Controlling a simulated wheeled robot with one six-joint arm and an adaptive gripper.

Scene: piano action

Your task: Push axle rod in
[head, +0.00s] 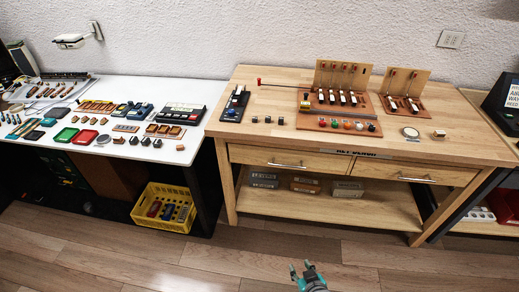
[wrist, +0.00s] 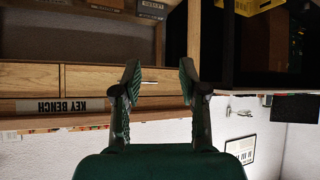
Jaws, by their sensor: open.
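The axle rod (head: 285,85) is thin and grey with a red knob (head: 259,81) at its left end. In the head view it sticks out leftward from the wooden key action (head: 340,74) on the wooden bench. Where its right end goes is too small to tell. My gripper (head: 306,267) is low in front of the bench, over the floor, well apart from the rod. In the wrist view my gripper (wrist: 160,76) has its two green fingers spread with nothing held between them. The rod does not show in the wrist view.
The wooden bench (head: 270,100) has a smaller key action (head: 404,88) to the right, a dark tray (head: 235,104) at left and small parts at its front. A white table (head: 100,160) with many parts stands left. The wrist view is upside down, showing drawer fronts (wrist: 85,78).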

